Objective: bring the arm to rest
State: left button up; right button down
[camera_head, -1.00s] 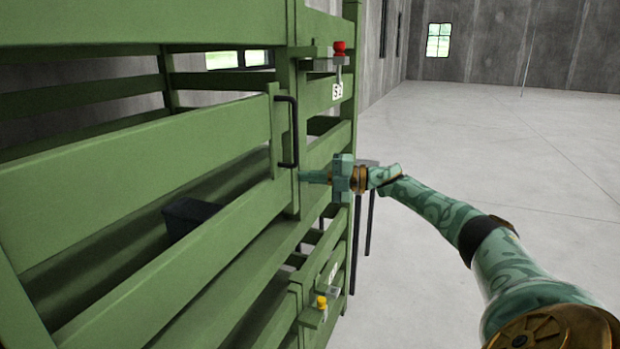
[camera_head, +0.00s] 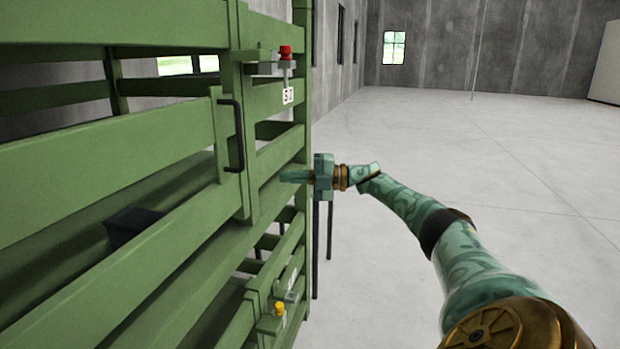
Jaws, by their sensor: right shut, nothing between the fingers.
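My right arm (camera_head: 435,228) comes in from the lower right, patterned green with brass-coloured joints. It reaches left toward a green slatted metal frame. My right gripper (camera_head: 294,176) is shut and empty, its fingers pointing left in front of the frame's rails, to the right of the black handle (camera_head: 237,135). I cannot tell whether the fingertips touch a rail. My left gripper is not in view.
The green frame (camera_head: 110,145) fills the left side. It carries a red knob (camera_head: 286,52) above and a yellow knob (camera_head: 280,309) below. A dark box (camera_head: 132,224) sits behind its rails. The pale floor (camera_head: 500,160) to the right is clear.

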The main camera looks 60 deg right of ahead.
jog(key=shift+s+d+r+b, duration=0.1)
jog(key=shift+s+d+b, duration=0.4)
jog(key=shift+d, duration=0.25)
jog(key=shift+s+d+f+b, duration=0.1)
jog(key=shift+s+d+b, duration=0.3)
jog(key=shift+d, duration=0.4)
jog(key=shift+s+d+r+b, duration=0.1)
jog(key=shift+s+d+b, duration=0.3)
jog(key=shift+s+d, duration=0.25)
